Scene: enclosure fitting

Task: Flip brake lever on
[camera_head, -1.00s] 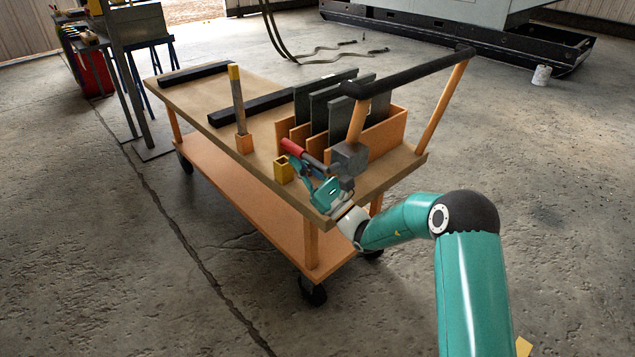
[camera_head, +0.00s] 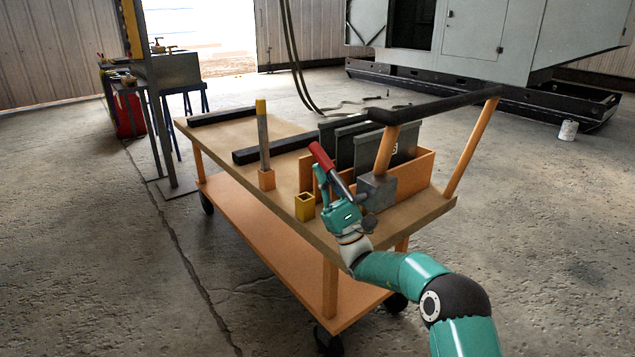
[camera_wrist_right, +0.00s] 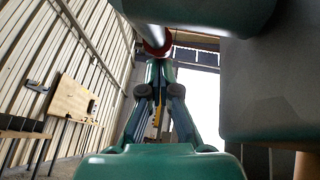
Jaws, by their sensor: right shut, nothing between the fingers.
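The brake lever is a grey rod with a red grip (camera_head: 322,156), mounted on a grey box (camera_head: 376,191) at the cart's near right corner. It slants up and to the left from the box. My right gripper (camera_head: 318,176) is just under the lever on its near side, fingers pointing up, shut and empty. In the right wrist view the closed fingertips (camera_wrist_right: 160,70) are close to the red grip (camera_wrist_right: 156,47); I cannot tell whether they touch. The grey body at the right of that view hides what is behind it. My left gripper is not in view.
The orange cart (camera_head: 262,235) has a black-topped push handle (camera_head: 440,106) above the lever box. Dark panels (camera_head: 345,150) stand in an orange rack behind the lever. A yellow square socket (camera_head: 305,206) and an orange-based post (camera_head: 264,150) are left of my gripper. Floor around is open.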

